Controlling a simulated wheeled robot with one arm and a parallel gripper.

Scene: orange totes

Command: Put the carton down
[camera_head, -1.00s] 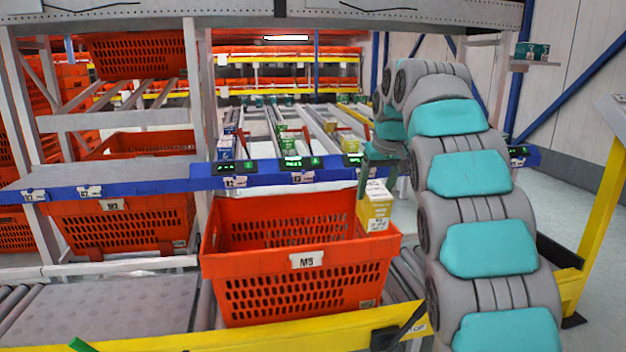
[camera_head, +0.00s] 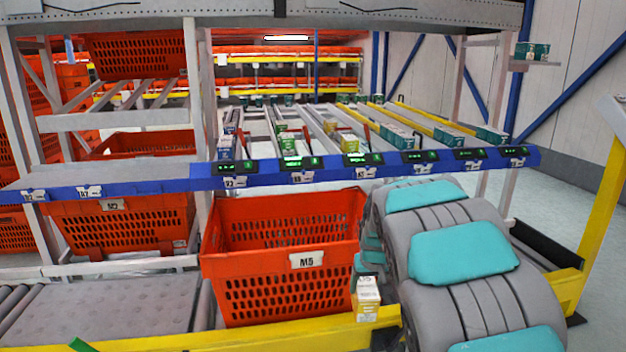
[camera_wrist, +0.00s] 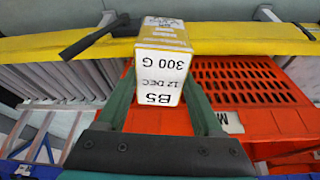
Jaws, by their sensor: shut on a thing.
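The carton (camera_head: 367,300) is a small yellow and white box. In the head view it is in front of the right front corner of the orange tote marked M5 (camera_head: 250,290), by the yellow rail, outside the tote. In the wrist view the carton (camera_wrist: 160,75) shows a white label reading "B5 12 DEC 300 G", upside down. My gripper (camera_wrist: 160,98) is shut on the carton, with a green finger on each side. In the head view my arm hides most of the gripper. I cannot tell whether the carton touches the rail.
The yellow rail (camera_head: 150,345) runs along the front of the roller conveyor. A blue shelf edge (camera_head: 420,166) with green displays is behind, with lanes of cartons. The M5 tote looks empty where its inside shows. Another orange tote (camera_head: 125,225) stands at the left.

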